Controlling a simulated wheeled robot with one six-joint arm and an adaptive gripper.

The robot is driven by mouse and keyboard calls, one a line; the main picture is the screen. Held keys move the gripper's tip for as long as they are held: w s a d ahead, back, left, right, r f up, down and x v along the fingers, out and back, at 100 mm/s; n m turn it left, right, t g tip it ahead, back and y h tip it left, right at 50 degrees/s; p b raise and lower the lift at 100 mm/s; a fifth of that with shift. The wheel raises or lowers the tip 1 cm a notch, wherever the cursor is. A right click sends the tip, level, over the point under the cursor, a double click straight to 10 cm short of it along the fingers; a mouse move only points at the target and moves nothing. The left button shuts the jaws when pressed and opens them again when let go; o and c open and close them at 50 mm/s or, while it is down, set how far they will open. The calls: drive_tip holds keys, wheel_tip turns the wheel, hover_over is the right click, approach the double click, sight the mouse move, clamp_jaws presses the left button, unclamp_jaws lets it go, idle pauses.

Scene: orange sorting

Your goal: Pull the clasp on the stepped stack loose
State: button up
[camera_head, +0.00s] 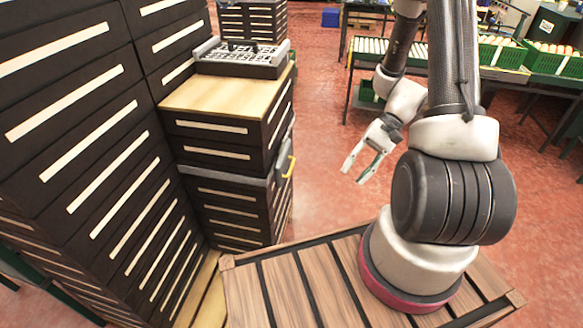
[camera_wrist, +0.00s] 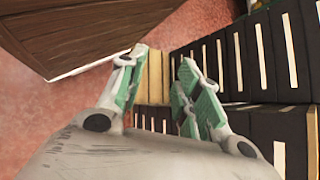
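The stepped stack (camera_head: 218,150) of dark drawers with pale strips stands left of centre in the head view. A yellow clasp (camera_head: 290,167) sits on its right side, by a grey band (camera_head: 230,180) around the stack. My gripper (camera_head: 354,174) is to the right of the clasp, apart from it, with its fingers pointing down and left. The fingers are spread and empty. In the wrist view my gripper (camera_wrist: 166,72) also shows open, with green inner pads. Dark, pale-striped surfaces (camera_wrist: 265,60) fill the right of that view. I cannot make out the clasp there.
A grey tray (camera_head: 242,58) rests on the stack's top, beside a bare wooden step (camera_head: 225,97). A tall dark drawer stack (camera_head: 80,130) stands close at left. Red floor (camera_head: 325,120) is free between stack and gripper. Green crates (camera_head: 500,52) stand on tables behind.

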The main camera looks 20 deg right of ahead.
drive_tip(key=w+a+f+m+t+y, duration=0.1)
drive_tip(key=w+a+f+t+y, duration=0.15)
drive_tip(key=f, duration=0.35)
drive_tip(key=w+a+f+m+t+y, duration=0.1)
drive_tip(key=w+a+f+y, duration=0.15)
drive_tip(key=f, duration=0.25)
drive_tip(key=n+t, duration=0.3)
drive_tip(key=t, duration=0.5)
approach(291, 165)
drive_tip(key=x, duration=0.3)
drive_tip(key=shift+h, duration=0.3)
drive_tip(key=x, duration=0.7)
drive_tip(key=shift+s+f, duration=0.15)
drive_tip(key=shift+f, duration=0.05)
clamp_jaws()
